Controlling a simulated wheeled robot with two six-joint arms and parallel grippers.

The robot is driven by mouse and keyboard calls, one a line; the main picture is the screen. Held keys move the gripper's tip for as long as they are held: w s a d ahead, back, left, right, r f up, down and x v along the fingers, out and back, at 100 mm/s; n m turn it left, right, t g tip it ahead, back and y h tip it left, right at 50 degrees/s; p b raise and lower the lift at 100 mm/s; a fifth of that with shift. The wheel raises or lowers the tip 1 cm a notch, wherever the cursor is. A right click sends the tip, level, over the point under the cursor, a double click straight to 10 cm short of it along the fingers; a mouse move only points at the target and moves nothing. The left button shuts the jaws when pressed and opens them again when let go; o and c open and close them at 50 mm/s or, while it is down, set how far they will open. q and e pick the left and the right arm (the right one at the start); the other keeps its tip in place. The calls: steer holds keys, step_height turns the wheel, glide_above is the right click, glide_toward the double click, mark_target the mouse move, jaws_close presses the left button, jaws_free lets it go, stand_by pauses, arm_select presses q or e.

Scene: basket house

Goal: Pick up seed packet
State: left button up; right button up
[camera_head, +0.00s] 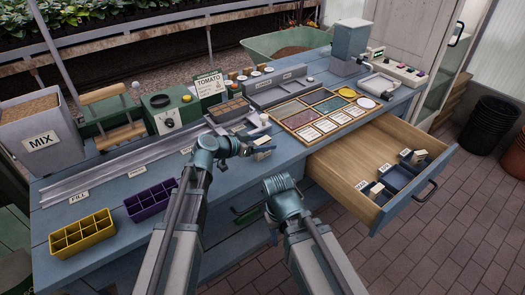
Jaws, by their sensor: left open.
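A seed packet (209,85) marked TOMATO, pale with a green top, stands upright near the back of the blue workbench. My left gripper (263,147) is open over the bench's front part, to the right of and nearer than the packet, clear of it. Nothing shows clearly held between its fingers. My right arm is at the bench's front edge; its gripper (248,214) shows only in small part, and its jaws cannot be made out.
A wooden compartment tray (322,113) lies to the right. An open drawer (360,160) juts out at right. Yellow (82,235) and purple (150,201) trays sit front left.

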arm_select(q)
jaws_close()
steer(key=shift+r, duration=0.2)
arm_select(e)
steer(key=shift+r, duration=0.2)
